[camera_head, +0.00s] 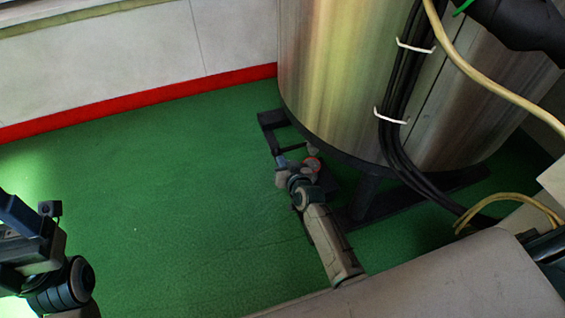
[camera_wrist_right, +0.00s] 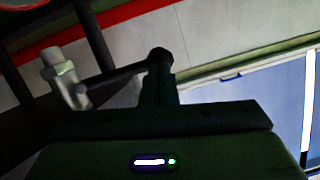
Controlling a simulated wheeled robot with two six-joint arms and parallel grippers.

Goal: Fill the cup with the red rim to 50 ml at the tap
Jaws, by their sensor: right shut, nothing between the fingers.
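The tap (camera_wrist_right: 64,78) is a pale fitting with a dark lever at the tank's base; it shows small in the head view (camera_head: 312,150). A red rim (camera_head: 312,163), apparently the cup's, shows just below the tap, partly hidden by my right wrist. A red curved edge (camera_wrist_right: 14,4) is cut off at the top left of the wrist view. My right gripper (camera_head: 280,158) is shut and empty beside the tap; its tip (camera_wrist_right: 160,56) is at the lever's end, though contact is unclear. The liquid level is not visible. My left gripper (camera_head: 42,215) is at the left edge, its fingers unclear.
The large metal tank (camera_head: 335,70) stands on a dark frame (camera_head: 365,200) close to my right gripper. Black cables (camera_head: 395,125) and a yellow hose (camera_head: 475,70) run down its side. The green floor (camera_head: 150,180) is clear at the left, up to the pale wall (camera_head: 130,55).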

